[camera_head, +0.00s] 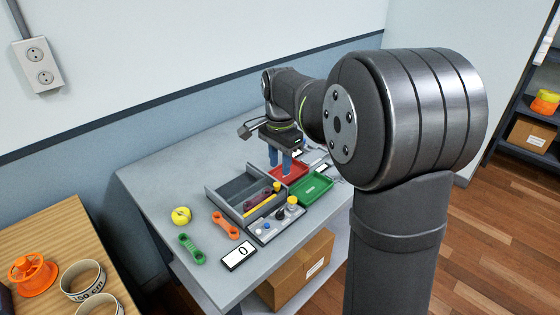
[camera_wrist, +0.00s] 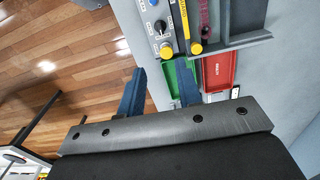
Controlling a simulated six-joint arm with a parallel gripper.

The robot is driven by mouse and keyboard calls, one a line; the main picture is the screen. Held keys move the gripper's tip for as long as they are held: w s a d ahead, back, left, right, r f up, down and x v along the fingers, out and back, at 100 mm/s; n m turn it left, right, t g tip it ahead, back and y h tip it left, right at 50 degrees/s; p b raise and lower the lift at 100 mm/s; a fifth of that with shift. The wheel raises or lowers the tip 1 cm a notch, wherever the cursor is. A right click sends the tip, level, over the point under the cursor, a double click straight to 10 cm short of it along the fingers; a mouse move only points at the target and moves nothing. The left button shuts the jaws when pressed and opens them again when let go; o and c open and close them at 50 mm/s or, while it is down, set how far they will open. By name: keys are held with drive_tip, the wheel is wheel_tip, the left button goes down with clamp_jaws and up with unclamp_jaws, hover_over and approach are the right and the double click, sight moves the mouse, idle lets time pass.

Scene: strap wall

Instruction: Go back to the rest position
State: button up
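My gripper (camera_head: 280,158) hangs over the far part of the grey table (camera_head: 160,178), with its two blue fingers pointing down. The fingers stand apart with nothing seen between them, and they also show apart in the wrist view (camera_wrist: 160,72). In the head view the fingers overlap the red tray (camera_head: 293,170); their height above it is hard to judge. The green tray (camera_head: 312,187) is beside the red one. In the wrist view one finger partly covers the green tray (camera_wrist: 170,84), and the red tray (camera_wrist: 217,72) lies to its right.
A grey open box (camera_head: 225,195) holds yellow and dark red straps. In front are a knob panel (camera_head: 268,228) and a display reading 0 (camera_head: 239,255). Orange (camera_head: 225,225) and green (camera_head: 191,249) links and a yellow round object (camera_head: 181,215) lie left. A wall runs behind.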

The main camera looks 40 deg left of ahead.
sight(280, 211)
drive_tip(key=shift+f, duration=0.15)
wheel_tip(280, 211, down, 17)
drive_tip(key=shift+f, duration=0.1)
idle(0.7)
